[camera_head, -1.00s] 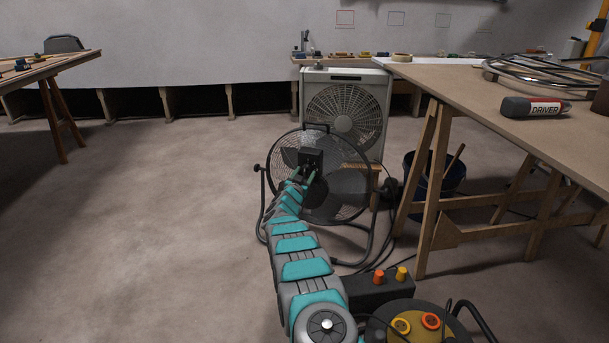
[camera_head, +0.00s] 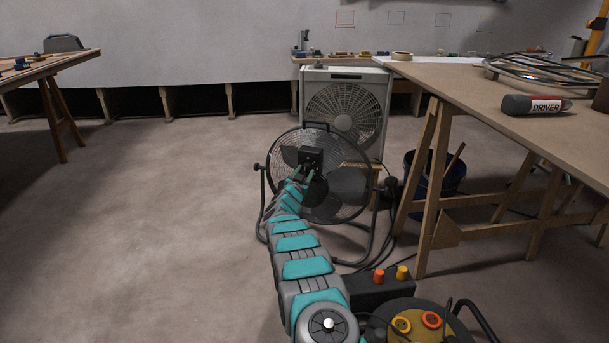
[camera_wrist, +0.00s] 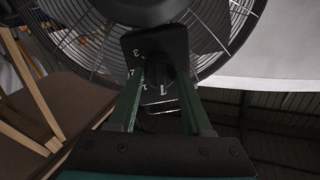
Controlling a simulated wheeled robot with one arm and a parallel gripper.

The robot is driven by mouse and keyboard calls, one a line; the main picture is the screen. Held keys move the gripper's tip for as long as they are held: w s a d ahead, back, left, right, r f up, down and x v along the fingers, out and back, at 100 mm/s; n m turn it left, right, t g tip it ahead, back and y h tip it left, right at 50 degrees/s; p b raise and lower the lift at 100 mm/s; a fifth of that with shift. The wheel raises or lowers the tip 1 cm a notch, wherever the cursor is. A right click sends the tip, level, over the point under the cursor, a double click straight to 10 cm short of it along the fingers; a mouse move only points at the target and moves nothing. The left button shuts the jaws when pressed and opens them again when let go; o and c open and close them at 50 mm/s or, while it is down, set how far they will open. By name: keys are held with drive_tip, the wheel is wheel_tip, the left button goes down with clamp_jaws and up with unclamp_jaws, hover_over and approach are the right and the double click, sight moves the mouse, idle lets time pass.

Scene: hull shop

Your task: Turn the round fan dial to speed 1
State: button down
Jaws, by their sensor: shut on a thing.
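The floor fan (camera_head: 349,186) is round and black, in a tubular stand on the floor. Its dark control box (camera_head: 311,155) faces me, and it also shows in the wrist view (camera_wrist: 155,42). The round dial (camera_wrist: 160,80) is dark and sits on the box between my fingers. White marks lie on its left, one of them a 3; the others are too small to read surely. I cannot tell which mark the dial points to. My gripper (camera_wrist: 160,88) is shut on the dial. In the head view my gripper (camera_head: 301,176) hides the dial.
A light box fan (camera_head: 344,103) stands behind the floor fan. A wooden trestle table (camera_head: 470,88) is on the right, with a dark bucket (camera_head: 450,172) under it. Cables lie right of the fan. The floor on the left is clear.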

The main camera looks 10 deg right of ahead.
drive_tip(key=m+b, duration=0.1)
drive_tip(key=m, duration=0.1)
drive_tip(key=m+b, duration=0.3)
drive_tip(key=shift+f+m, duration=0.25)
drive_tip(key=shift+m, duration=0.05)
drive_tip(key=shift+m+b, duration=0.6)
drive_tip(key=shift+m, duration=0.5)
drive_tip(key=shift+r, duration=0.1)
drive_tip(key=shift+c, duration=1.6)
unclamp_jaws()
drive_tip(key=shift+s, duration=0.1)
drive_tip(key=shift+s+a+r, duration=0.1)
drive_tip(key=shift+s+a, duration=0.1)
drive_tip(key=shift+s, duration=0.15)
drive_tip(key=v, duration=0.7)
drive_tip(key=shift+f, duration=0.2)
drive_tip(key=shift+w, duration=0.1)
